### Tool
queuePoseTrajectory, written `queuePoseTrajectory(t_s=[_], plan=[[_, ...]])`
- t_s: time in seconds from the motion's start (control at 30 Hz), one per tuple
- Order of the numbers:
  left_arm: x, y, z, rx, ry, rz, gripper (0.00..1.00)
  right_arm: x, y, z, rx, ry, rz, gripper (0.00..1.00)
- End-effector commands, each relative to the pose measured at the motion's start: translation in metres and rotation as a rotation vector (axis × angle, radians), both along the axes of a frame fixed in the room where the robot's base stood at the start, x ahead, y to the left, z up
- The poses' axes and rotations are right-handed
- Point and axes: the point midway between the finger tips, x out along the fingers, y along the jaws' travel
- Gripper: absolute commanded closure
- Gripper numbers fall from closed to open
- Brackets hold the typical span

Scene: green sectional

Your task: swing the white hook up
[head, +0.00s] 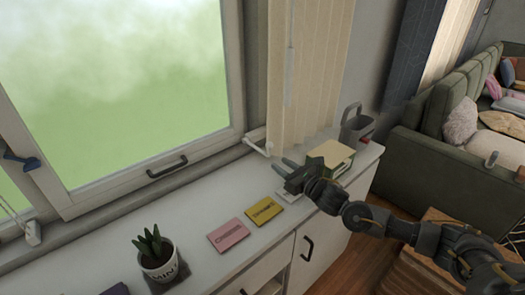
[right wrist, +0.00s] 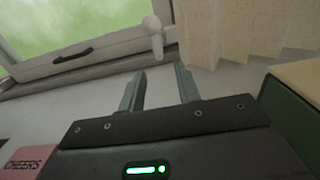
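The white hook (head: 258,147) sits at the lower right corner of the window frame, just left of the curtain's bottom edge. In the right wrist view it shows as a white peg with a rounded end (right wrist: 154,27), ahead of the fingers. My right gripper (head: 281,166) reaches in from the right, over the white counter, close in front of the hook. Its two fingers (right wrist: 160,74) are apart with nothing between them, and a gap to the hook shows. My left gripper is not in view.
A cream curtain (head: 310,75) hangs right of the hook. Yellow (head: 264,210) and pink (head: 229,235) cards and a potted plant (head: 157,262) lie along the counter (head: 200,205). A dark handle (head: 167,167) is on the window.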

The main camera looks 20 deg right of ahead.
Motion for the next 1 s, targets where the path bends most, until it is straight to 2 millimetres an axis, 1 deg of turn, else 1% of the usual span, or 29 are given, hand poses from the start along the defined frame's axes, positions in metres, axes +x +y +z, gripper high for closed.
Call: queuePoseTrajectory(t_s=[0.07, 0.3, 0.4, 0.5, 0.67, 0.93, 1.0], plan=[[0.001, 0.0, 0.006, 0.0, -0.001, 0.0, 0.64, 0.013, 0.006, 0.005, 0.003, -0.003, 0.001, 0.67], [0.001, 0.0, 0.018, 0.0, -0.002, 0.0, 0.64, 0.057, 0.025, 0.004, 0.004, -0.002, 0.002, 0.67], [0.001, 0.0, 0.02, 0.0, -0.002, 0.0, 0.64, 0.071, 0.031, 0.003, 0.003, -0.001, 0.003, 0.67], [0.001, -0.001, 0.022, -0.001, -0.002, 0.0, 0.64, 0.08, 0.035, 0.003, 0.004, -0.001, 0.005, 0.67], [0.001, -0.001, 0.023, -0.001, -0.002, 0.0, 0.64, 0.088, 0.038, 0.002, 0.003, -0.001, 0.005, 0.67], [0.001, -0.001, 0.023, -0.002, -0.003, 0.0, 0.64, 0.089, 0.038, 0.001, 0.003, -0.001, 0.006, 0.67], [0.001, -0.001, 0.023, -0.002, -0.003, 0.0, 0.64, 0.089, 0.038, 0.001, 0.002, 0.0, 0.005, 0.76]])
